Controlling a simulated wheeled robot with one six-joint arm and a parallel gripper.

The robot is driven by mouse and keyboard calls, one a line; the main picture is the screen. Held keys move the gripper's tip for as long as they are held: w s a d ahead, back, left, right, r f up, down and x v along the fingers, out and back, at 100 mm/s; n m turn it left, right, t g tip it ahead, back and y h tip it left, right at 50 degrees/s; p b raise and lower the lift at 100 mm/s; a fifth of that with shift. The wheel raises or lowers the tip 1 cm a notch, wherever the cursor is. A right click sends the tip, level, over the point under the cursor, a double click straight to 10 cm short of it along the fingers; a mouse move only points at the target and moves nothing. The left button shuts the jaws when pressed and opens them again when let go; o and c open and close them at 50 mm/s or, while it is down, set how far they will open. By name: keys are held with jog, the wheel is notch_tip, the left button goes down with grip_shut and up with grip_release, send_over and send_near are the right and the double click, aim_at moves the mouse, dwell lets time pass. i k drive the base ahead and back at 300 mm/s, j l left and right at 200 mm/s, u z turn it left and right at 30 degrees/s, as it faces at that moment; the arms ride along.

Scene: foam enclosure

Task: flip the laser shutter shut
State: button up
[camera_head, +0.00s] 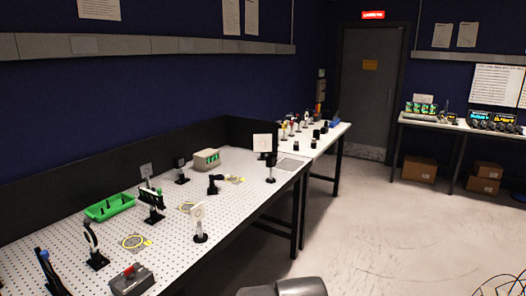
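The laser shutter cannot be told for certain among the small optics on the white perforated bench (105,207). A black mount with a flat plate (153,205) stands near the middle of the bench, and a low black device (214,184) sits further right. Which way any flap lies is too small to tell. My gripper is not in view.
A green tray (110,206), a grey box with a red button (131,279) and a beige box with a green display (206,159) are on the bench. Upright optics stand among yellow ring markings. Open floor (365,215) lies right of it. Cables lie at lower right.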

aim_at(44, 254)
jog(key=u, duration=1.8)
jog(key=i+j+z, duration=0.2)
jog(key=j, duration=0.2)
jog(key=j+z, duration=0.25)
jog(key=k+j, duration=0.05)
jog(key=j, duration=0.05)
